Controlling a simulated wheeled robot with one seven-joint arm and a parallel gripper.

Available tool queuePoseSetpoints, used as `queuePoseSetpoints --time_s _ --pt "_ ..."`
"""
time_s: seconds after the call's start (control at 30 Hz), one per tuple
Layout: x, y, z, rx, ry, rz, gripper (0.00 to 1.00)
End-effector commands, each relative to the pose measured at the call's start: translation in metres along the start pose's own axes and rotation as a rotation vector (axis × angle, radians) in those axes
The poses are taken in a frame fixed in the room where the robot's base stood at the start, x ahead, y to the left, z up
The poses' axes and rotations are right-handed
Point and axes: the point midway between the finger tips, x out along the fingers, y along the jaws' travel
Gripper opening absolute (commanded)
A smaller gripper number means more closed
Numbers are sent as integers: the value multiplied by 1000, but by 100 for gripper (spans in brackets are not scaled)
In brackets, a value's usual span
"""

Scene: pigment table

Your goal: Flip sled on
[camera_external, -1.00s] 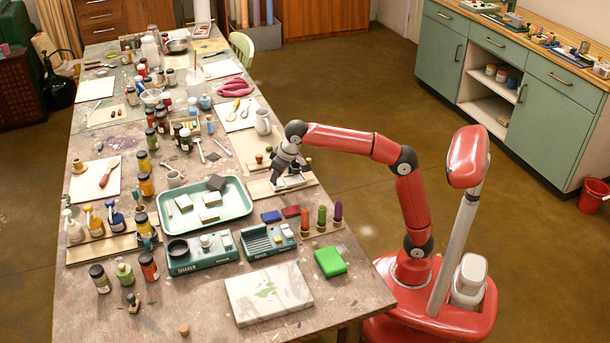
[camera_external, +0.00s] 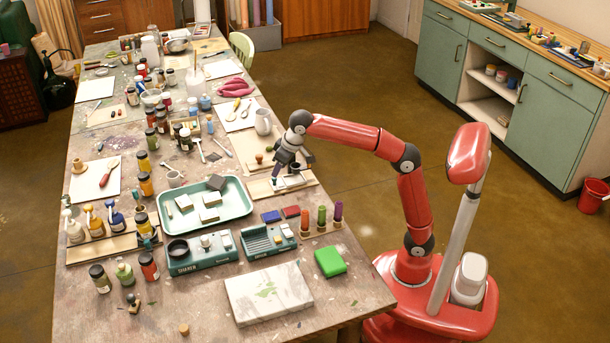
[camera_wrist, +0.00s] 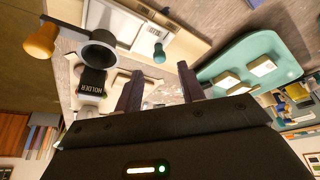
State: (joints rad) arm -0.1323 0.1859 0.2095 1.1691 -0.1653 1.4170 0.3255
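My gripper (camera_external: 278,172) is above the wooden board (camera_external: 307,180) at the table's right edge. In the wrist view its two dark fingers (camera_wrist: 160,70) stand apart with nothing seen between them. Close by is a pale fixture (camera_wrist: 90,103) with a grey ring (camera_wrist: 98,56) and a black tag reading HOLDER (camera_wrist: 93,83). A small white labelled block (camera_wrist: 157,32) and a teal knob (camera_wrist: 159,53) lie beyond the fingertips. No part is marked as the sled, and I cannot tell a switch or its position; my gripper hides part of the fixture.
A teal tray (camera_external: 245,211) with pale blocks lies left of the board. Two green-grey devices (camera_external: 202,256) (camera_external: 268,243) and a rack of coloured sticks (camera_external: 322,228) stand in front. An orange knob (camera_wrist: 40,42) sits beside the ring. Jars and bottles crowd the table's left.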

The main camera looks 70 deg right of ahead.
Motion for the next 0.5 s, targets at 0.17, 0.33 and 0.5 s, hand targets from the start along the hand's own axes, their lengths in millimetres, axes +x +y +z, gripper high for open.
queuePoseSetpoints --time_s 0.17,0.33,0.5 --pt "-28 0 -1 0 2 -1 39" --pt "-36 0 0 0 0 0 39" --pt "-36 0 0 0 0 0 39"
